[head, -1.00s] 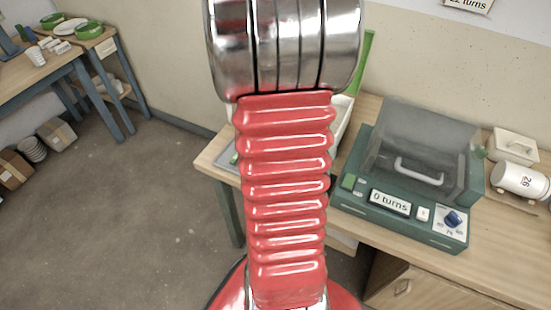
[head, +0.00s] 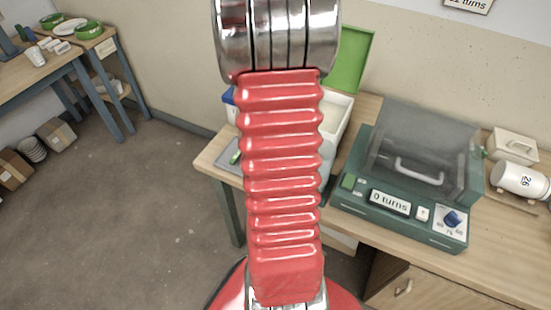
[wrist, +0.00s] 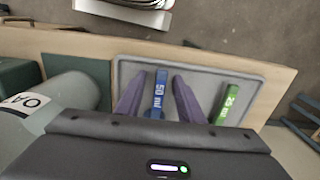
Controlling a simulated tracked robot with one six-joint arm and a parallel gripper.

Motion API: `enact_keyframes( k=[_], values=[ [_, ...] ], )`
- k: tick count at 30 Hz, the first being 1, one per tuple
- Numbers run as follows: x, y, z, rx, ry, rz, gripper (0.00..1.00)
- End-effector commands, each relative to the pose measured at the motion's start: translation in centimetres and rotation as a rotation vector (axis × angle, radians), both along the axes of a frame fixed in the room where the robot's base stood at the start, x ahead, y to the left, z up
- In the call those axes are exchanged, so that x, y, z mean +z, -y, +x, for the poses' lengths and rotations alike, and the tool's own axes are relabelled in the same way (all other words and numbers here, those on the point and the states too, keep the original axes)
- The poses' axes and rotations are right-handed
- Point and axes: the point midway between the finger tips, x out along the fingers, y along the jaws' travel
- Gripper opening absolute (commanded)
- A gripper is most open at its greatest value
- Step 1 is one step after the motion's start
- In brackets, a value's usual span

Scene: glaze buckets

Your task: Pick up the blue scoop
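The blue scoop (wrist: 160,88), marked "50 ml", lies in a grey tray (wrist: 207,68) in the wrist view. My gripper (wrist: 158,80) is open, with one purple finger on each side of the blue handle and a gap on both sides. I cannot tell how far above the tray the fingertips are. A green scoop (wrist: 230,100) marked "25 ml" lies to the right in the same tray. In the head view my red arm hides the blue scoop and my gripper; part of the tray (head: 226,160) and the green scoop (head: 236,157) show beside it.
On the wooden bench, a green machine (head: 400,215) with a clear cover and a "0 turns" display stands right of the tray. A white jar (head: 520,180) lies at the far right.

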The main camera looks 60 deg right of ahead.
Motion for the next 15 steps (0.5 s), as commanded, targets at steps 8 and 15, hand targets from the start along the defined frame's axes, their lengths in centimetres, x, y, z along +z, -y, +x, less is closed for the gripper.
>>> enact_keyframes(
  k=[8, 15],
  values=[
    [0.04, 0.00, 0.02, 0.000, 0.000, 0.000, 0.34],
    [0.05, 0.00, 0.03, 0.001, 0.000, 0.000, 0.26]
  ],
)
